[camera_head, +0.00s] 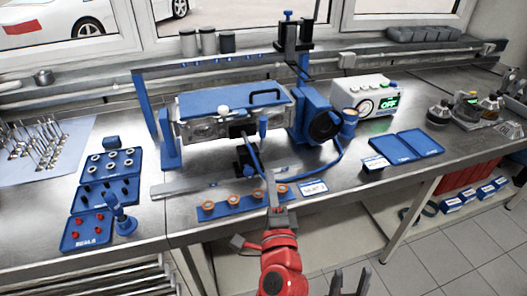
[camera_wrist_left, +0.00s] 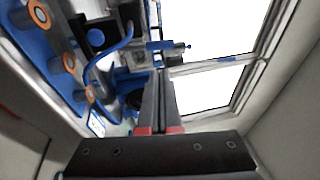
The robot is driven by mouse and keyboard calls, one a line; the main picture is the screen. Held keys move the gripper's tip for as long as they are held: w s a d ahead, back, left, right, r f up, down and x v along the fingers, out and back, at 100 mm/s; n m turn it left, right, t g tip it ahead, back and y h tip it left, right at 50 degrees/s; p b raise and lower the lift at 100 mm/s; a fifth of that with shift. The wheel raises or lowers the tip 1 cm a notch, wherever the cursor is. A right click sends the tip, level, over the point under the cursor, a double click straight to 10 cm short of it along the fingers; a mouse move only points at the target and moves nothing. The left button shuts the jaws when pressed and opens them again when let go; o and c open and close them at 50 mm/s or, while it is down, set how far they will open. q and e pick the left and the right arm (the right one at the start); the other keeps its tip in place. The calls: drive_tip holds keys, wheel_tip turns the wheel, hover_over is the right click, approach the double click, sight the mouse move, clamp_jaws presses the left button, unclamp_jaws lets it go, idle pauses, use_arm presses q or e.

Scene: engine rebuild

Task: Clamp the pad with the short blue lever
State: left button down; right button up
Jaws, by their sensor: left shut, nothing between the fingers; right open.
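A short blue lever (camera_head: 263,124) stands upright at the front of the blue-topped engine block (camera_head: 205,128). A black pad-like part (camera_head: 243,130) sits just left of it against the block face; I cannot tell whether it presses on the block. A black support (camera_head: 245,162) stands below it. My left gripper (camera_head: 271,188) is shut and empty, in front of and below the lever, over the strip with orange rings. Its closed fingers show in the left wrist view (camera_wrist_left: 157,100). My right gripper (camera_head: 350,283) is open at the bottom edge.
A curved blue hose (camera_head: 325,172) loops right of my left gripper. The blue strip with orange rings (camera_head: 215,211) lies close by. Blue part trays (camera_head: 88,230) stand left, and a white control box (camera_head: 362,93) stands right.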

sight(260, 126)
use_arm(q)
drive_tip(key=w+p, duration=0.1)
drive_tip(key=w, duration=0.3)
drive_tip(key=w+a+r+p, duration=0.1)
drive_tip(key=w, duration=0.4)
drive_tip(key=w+r+p, duration=0.1)
drive_tip(key=w+p, duration=0.1)
drive_tip(key=w, duration=0.2)
drive_tip(key=shift+w+a+r, duration=0.15)
drive_tip(key=shift+w+a, duration=0.05)
drive_tip(key=shift+a, duration=0.1)
drive_tip(key=r+p, duration=0.1)
drive_tip(key=p, duration=0.1)
drive_tip(key=w+r+g+p, duration=0.1)
drive_tip(key=p, duration=0.2)
drive_tip(key=shift+a, duration=0.2)
drive_tip(key=w+g+p, duration=0.1)
drive_tip(key=p, duration=0.1)
drive_tip(key=w+g+p, duration=0.1)
drive_tip(key=p, duration=0.2)
drive_tip(key=shift+a+r+n+g+p, duration=0.15)
drive_tip(key=shift+a+n+g+p, duration=0.15)
drive_tip(key=shift+a+n, duration=0.1)
drive_tip(key=shift+w, duration=0.3)
drive_tip(key=shift+w+a+f+b, duration=0.1)
drive_tip(key=shift+w+f+b, duration=0.15)
drive_tip(key=shift+f+b, duration=0.1)
drive_tip(key=shift+r, duration=0.1)
